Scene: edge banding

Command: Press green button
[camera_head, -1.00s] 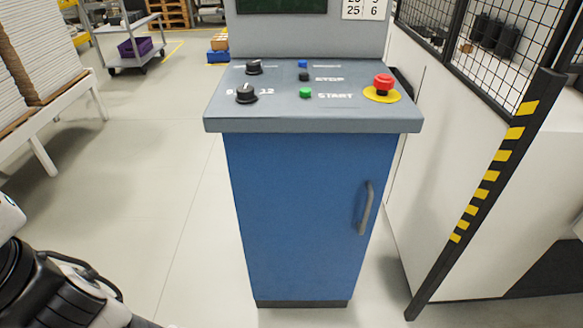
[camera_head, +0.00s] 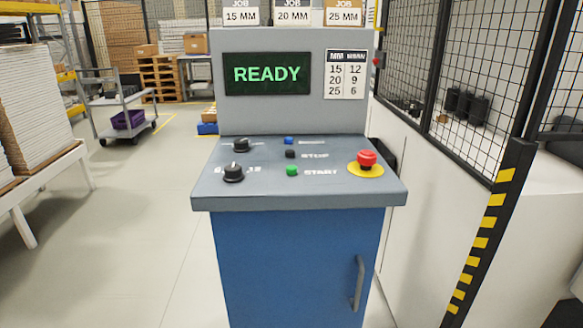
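The green button (camera_head: 292,171) sits on the sloped grey top of the control console (camera_head: 300,205), left of the white word START. A black button (camera_head: 290,154) marked STOP and a blue button (camera_head: 289,140) are in line behind it. A red mushroom button (camera_head: 367,159) on a yellow disc is to the right. Two black knobs, one in front (camera_head: 233,172) and one behind (camera_head: 241,145), are to the left. The screen (camera_head: 267,73) reads READY in green. My gripper is not in view.
A black mesh fence (camera_head: 480,60) with a yellow-striped post (camera_head: 487,235) stands close on the right. A white table with stacked boards (camera_head: 35,110) is at the left, and a grey cart (camera_head: 120,105) behind it. The floor left of the console is clear.

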